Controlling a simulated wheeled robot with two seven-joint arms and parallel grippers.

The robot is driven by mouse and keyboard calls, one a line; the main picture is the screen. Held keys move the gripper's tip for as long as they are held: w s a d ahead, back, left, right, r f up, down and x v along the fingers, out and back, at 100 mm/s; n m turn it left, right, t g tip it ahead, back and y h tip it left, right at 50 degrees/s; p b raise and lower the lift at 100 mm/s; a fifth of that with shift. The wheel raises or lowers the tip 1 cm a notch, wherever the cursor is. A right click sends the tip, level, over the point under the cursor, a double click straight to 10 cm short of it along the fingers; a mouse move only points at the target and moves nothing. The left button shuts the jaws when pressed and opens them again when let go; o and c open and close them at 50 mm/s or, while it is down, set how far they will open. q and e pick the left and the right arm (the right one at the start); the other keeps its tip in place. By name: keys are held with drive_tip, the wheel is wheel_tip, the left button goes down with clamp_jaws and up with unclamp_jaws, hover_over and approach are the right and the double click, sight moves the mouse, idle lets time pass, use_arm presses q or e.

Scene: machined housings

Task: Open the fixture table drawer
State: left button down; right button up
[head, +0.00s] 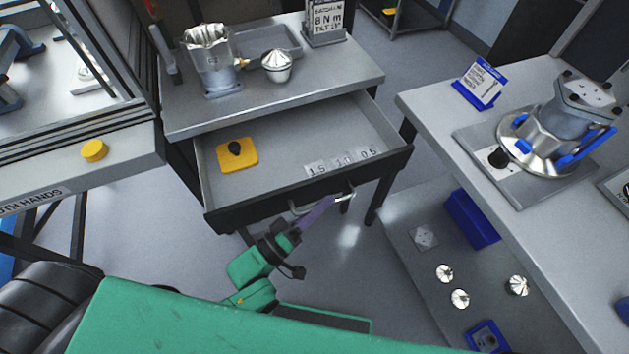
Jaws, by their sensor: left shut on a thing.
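The fixture table (345,72) stands at the upper middle. Its drawer (307,187) is pulled out toward me, with the inside in plain view. In it lie a yellow block with a black knob (237,155) and number plates (341,162). A metal bar handle (349,194) is on the drawer front. My left gripper (318,209) is at that handle and shut on it; the fingers hide part of the bar. My right gripper is not in view.
On the tabletop stand a metal housing (211,65), a cone-topped part (277,66) and a sign (326,20). A right-hand bench (430,103) carries a blue-clamped housing (545,140). A low shelf below it holds several metal parts and blue bins. A yellow button (94,151) is at left.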

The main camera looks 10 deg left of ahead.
use_arm(q)
drive_tip(key=shift+s+d, duration=0.3)
drive_tip(key=shift+s, duration=0.15)
drive_tip(key=c, duration=0.9)
unclamp_jaws()
drive_tip(key=b+v, duration=0.1)
drive_tip(key=v, duration=1.3)
drive_tip(key=shift+s+a+f+b, duration=0.1)
drive_tip(key=shift+s+a+b, duration=0.15)
drive_tip(key=shift+b, duration=0.1)
drive_tip(key=shift+w+f, duration=0.1)
